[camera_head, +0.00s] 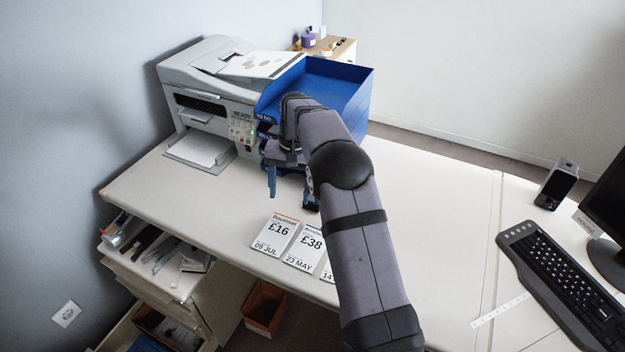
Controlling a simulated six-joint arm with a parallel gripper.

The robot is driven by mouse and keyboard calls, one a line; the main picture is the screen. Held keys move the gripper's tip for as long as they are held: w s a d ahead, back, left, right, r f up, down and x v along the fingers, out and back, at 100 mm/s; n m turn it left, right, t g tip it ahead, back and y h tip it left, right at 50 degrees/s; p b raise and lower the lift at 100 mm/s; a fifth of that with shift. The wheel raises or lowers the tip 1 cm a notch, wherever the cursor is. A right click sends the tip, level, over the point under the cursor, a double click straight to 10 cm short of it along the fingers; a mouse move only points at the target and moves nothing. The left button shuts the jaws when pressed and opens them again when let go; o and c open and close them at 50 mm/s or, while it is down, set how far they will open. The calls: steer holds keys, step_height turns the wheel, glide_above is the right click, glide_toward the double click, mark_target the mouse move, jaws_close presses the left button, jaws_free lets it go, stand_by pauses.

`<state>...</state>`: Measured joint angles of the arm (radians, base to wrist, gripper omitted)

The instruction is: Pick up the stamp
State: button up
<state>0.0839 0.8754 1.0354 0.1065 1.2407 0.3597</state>
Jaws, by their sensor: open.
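My gripper (291,192) hangs over the desk in front of the blue tray stack, its two blue fingers apart with nothing seen between them. I cannot pick out the stamp for certain. A small dark shape (312,208) shows at the lower end of the right finger, beside my arm; I cannot tell whether it is part of the gripper or a separate thing. My arm hides part of the desk and the front of the trays.
Price cards (275,235) lie near the desk's front edge, partly behind my arm. A printer (215,95) and blue tray stack (345,75) stand at the back. An open drawer (160,275) holds loose items. A keyboard (560,280) lies right. The left desk is clear.

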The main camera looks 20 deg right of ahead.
steer(key=d+m, duration=0.1)
steer(key=d, duration=0.1)
steer(key=w+d+m+p, duration=0.1)
steer(key=d, duration=0.1)
steer(key=d+r+m+h+p, duration=0.1)
steer(key=d, duration=0.1)
steer(key=shift+w+d, duration=0.3)
steer(key=shift+w, duration=0.05)
steer(key=shift+s+f+p, duration=0.1)
steer(key=shift+f+p, duration=0.95)
steer(key=shift+f, duration=2.65)
steer(key=c, duration=1.1)
